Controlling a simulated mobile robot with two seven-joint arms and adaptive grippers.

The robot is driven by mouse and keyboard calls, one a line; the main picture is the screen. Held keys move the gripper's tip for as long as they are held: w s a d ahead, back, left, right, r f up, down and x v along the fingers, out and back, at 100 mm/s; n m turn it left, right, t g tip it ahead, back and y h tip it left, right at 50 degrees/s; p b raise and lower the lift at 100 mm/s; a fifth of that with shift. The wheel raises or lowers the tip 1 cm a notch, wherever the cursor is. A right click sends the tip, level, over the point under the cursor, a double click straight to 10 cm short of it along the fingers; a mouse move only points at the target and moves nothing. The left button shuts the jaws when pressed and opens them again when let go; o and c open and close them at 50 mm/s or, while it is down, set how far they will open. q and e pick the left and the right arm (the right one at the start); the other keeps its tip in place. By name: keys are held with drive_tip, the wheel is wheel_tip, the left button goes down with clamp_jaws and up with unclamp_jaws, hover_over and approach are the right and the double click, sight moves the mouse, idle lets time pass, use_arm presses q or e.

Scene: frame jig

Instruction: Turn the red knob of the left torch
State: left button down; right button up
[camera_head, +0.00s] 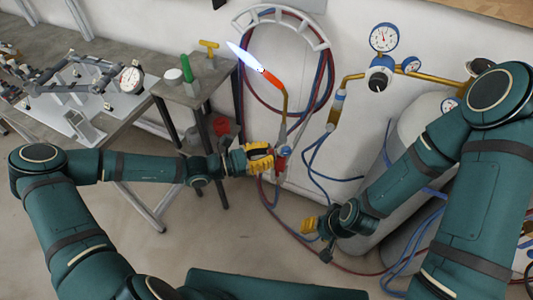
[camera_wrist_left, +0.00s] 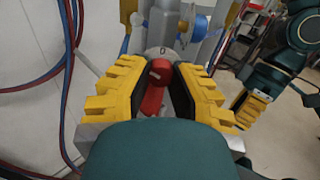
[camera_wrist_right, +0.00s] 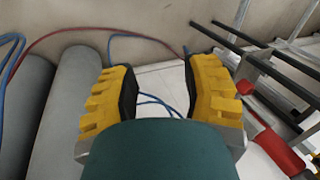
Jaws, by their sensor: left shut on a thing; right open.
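The left torch (camera_head: 285,105) stands upright in front of the white panel, with a brass neck, an orange tip and a lit bluish-white flame (camera_head: 240,58). Its red knob (camera_wrist_left: 158,78) sits between the yellow fingers of my left gripper (camera_head: 264,158), which is shut on it. In the left wrist view a grey collar marked "0" shows just beyond the knob, and a blue knob (camera_wrist_left: 199,25) sits further up. In the head view my fingers partly cover the red knob. My right gripper (camera_head: 310,226) is open and empty, low to the right of the torch.
Red and blue hoses (camera_head: 322,80) hang coiled behind the torch and run across the floor. Pressure gauges (camera_head: 384,37) and grey cylinders (camera_head: 408,125) stand at the right. A small side table (camera_head: 208,88) and a workbench (camera_head: 125,120) are at the left.

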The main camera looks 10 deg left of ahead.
drive_tip(key=shift+r, duration=0.1)
use_arm(q)
drive_tip(key=shift+m+y+p, duration=0.4)
drive_tip(key=shift+m+p, duration=5.6)
drive_tip(key=shift+p, duration=0.15)
use_arm(e)
wheel_tip(320, 180, up, 13)
drive_tip(key=w, duration=0.2)
drive_tip(key=shift+d+t, duration=0.3)
drive_tip(key=shift+d, duration=0.05)
use_arm(q)
drive_tip(key=c, duration=0.7)
unclamp_jaws()
drive_tip(key=shift+c, duration=0.2)
